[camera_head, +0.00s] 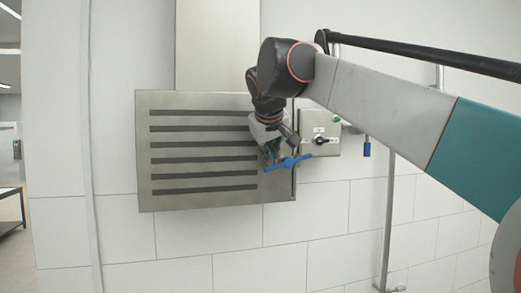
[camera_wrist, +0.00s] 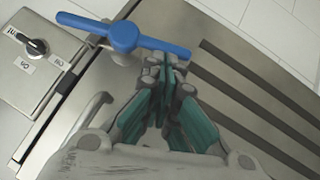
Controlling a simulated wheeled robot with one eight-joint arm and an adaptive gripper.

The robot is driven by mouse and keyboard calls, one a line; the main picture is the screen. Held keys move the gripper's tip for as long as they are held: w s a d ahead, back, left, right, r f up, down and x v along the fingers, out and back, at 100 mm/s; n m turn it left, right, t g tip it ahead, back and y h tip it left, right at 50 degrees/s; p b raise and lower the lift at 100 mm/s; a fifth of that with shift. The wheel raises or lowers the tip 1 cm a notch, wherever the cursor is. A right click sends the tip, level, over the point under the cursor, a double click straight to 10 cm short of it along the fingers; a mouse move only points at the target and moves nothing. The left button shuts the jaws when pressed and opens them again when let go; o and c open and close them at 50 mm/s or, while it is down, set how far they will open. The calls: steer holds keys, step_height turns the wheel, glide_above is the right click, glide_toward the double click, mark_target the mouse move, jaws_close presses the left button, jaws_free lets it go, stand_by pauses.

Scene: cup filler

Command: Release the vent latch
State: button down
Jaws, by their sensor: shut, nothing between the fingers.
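The vent is a steel panel (camera_head: 200,198) with several dark horizontal slots, mounted on the wall. Its slots also show in the wrist view. The latch is a blue winged handle (camera_head: 288,162) near the panel's lower right edge. In the wrist view the blue handle (camera_wrist: 124,36) lies slantwise at the top, on a round metal stem. My gripper (camera_head: 271,160) is in front of the panel's right part, just left of the handle. In the wrist view my gripper (camera_wrist: 168,62) is shut and empty, its tips close to one wing. I cannot tell whether they touch it.
A steel switch box (camera_head: 320,146) with a black rotary knob (camera_wrist: 37,47) is right of the panel. A small blue item (camera_head: 366,149) hangs farther right, near a vertical pipe (camera_head: 387,220). The tiled wall below the panel is clear.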

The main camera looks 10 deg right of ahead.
mark_target(269, 171)
steer(key=shift+s+a+f+n+t+h+b, duration=0.1)
steer(key=shift+f+n+t+h+b, duration=0.1)
steer(key=shift+f+n+h+b, duration=0.7)
steer(key=shift+a+f+n+t+h+b, duration=0.15)
steer(key=shift+f+h+b, duration=0.35)
steer(key=shift+f+h, duration=0.75)
steer(key=shift+d+f, duration=0.1)
steer(key=shift+f, duration=0.1)
steer(key=shift+r, duration=0.1)
